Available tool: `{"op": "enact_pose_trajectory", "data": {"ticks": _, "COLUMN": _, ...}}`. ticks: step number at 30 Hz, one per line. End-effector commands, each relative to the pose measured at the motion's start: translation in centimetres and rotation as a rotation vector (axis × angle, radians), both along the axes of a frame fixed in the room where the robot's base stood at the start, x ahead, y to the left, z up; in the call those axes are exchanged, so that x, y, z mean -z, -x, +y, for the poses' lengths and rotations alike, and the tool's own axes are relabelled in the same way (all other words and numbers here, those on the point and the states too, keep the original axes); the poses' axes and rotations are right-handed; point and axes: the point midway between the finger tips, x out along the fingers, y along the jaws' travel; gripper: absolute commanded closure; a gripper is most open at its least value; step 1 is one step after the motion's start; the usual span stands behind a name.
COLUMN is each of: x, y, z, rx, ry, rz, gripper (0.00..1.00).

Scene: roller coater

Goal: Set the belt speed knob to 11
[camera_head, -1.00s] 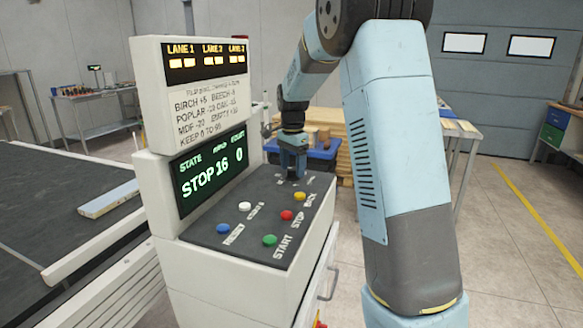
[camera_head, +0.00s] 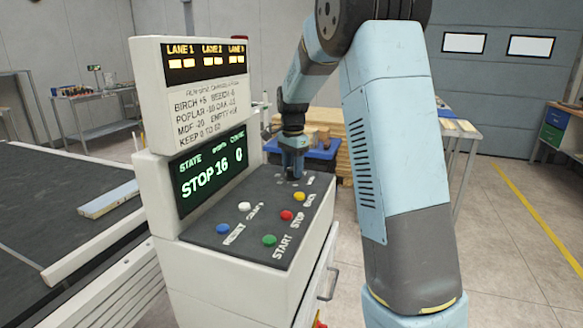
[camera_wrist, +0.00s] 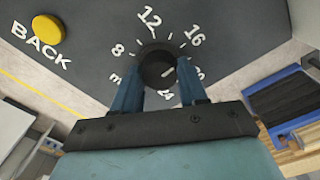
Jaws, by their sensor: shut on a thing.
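The belt speed knob (camera_wrist: 157,62) is a round dark knob on the grey control panel, with white dial numbers around it; 8, 12, 16 and 24 are readable in the wrist view. A pale mark shows on the knob's lower right, but I cannot tell its exact setting. My gripper (camera_wrist: 158,82) is shut on the knob, one blue finger on each side. In the head view my gripper (camera_head: 292,174) points down at the panel's far end and hides the knob. The green display (camera_head: 211,172) reads STOP, 16 and 0.
Blue (camera_head: 223,229), white (camera_head: 245,206), green (camera_head: 269,240), red (camera_head: 286,215) and yellow (camera_head: 299,197) buttons sit on the panel nearer the camera. The lane sign (camera_head: 205,62) stands above the display. A conveyor (camera_head: 60,205) runs at left. A blue crate (camera_head: 322,151) stands behind the panel.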

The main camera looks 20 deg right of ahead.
Motion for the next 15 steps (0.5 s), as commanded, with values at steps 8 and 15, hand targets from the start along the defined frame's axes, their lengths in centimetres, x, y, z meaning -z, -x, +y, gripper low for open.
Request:
{"op": "enact_pose_trajectory", "data": {"ticks": 8, "x": -0.16, "y": -0.21, "z": 0.31, "rx": -0.043, "ry": -0.006, "rz": -0.007, "gripper": 0.88}}
{"op": "enact_pose_trajectory", "data": {"ticks": 15, "x": -0.19, "y": -0.24, "z": 0.32, "rx": -0.176, "ry": -0.006, "rz": -0.009, "gripper": 0.88}}
